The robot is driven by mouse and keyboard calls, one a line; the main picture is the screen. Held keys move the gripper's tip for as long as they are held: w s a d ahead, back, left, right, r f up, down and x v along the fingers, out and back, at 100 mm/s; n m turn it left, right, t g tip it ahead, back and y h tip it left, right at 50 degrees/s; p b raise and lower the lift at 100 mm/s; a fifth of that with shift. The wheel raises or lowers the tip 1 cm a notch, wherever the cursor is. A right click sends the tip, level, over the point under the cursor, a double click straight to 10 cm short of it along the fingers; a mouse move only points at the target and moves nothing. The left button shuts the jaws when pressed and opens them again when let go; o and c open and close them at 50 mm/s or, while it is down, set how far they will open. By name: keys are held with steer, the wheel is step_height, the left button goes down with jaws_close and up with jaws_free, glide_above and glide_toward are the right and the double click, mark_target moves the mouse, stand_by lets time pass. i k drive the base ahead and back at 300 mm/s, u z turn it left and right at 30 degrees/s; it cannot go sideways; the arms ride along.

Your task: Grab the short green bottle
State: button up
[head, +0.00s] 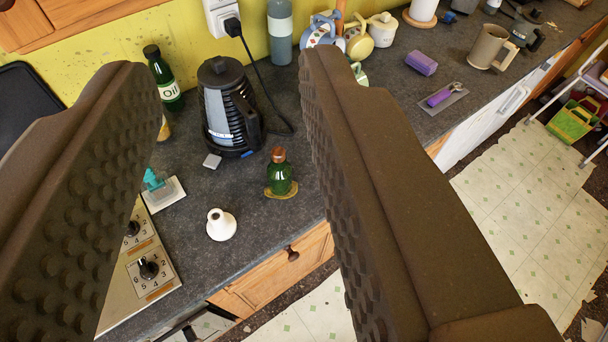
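The short green bottle (280,178) stands upright on the dark grey countertop (262,218), near its front edge. It has a brown top and a round green body, with a yellowish base around its foot. My gripper (225,85) is open, with its two dark studded fingers large in the foreground at left and right. The bottle shows in the gap between the fingers, closer to the right finger in the picture. It lies beyond the fingers and nothing is held between them.
A black kettle (228,108) stands behind and left of the bottle, with its cord beside it. A taller dark green oil bottle (163,80) stands further back. The stove (140,285) is at lower left. Mugs crowd the back.

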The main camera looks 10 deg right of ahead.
mark_target(279, 176)
steer(key=z, duration=0.05)
steer(key=k, duration=1.25)
steer(key=z, duration=0.6)
steer(key=i, duration=1.7)
steer(key=u, duration=0.45)
